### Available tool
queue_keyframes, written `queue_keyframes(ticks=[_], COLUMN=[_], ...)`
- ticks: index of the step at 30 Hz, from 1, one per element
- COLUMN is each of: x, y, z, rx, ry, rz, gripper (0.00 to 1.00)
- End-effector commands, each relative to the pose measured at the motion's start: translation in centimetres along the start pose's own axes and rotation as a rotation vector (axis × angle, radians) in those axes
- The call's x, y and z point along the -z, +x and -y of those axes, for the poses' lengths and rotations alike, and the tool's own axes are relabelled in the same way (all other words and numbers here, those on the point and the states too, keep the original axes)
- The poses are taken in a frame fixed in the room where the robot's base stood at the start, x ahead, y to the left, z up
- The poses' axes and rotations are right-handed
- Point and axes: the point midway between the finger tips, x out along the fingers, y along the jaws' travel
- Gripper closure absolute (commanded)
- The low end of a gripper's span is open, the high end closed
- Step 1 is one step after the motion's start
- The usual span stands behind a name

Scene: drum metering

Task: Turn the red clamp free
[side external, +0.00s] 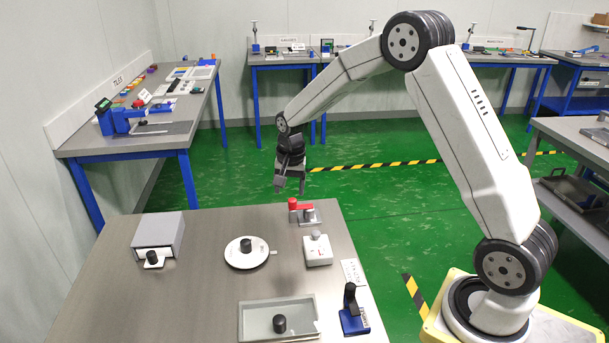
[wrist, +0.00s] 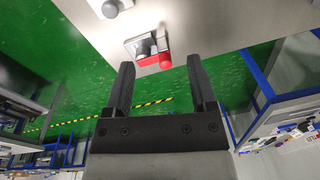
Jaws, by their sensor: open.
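The red clamp (side external: 299,205) sits on a small metal plate (side external: 310,220) near the far right corner of the steel table. In the wrist view the red clamp (wrist: 154,62) lies across its plate beside a dark grey round post (wrist: 143,49). My gripper (side external: 289,190) hangs above and just beyond the clamp, fingers pointing down, apart from it. In the wrist view my gripper (wrist: 161,75) has its two dark fingers spread with nothing between them, and the clamp shows beyond the fingertips.
A white box with a grey knob (side external: 317,250) stands close in front of the clamp. A round white dial (side external: 246,254), a grey box (side external: 160,234), a grey tray (side external: 245,322) and a blue stand (side external: 352,314) are also on the table.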

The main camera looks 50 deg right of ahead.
Motion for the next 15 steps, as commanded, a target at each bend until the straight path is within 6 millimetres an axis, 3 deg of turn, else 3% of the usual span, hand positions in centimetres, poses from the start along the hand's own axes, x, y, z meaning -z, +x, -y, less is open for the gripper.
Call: queue_keyframes(ticks=[9,15], x=[6.8,9.4], y=[3.0,4.4], z=[0.7,0.5], rx=[-0.045,-0.066], ry=[0.352,0.51], rz=[0.029,0.038], gripper=[0.28,0.28])
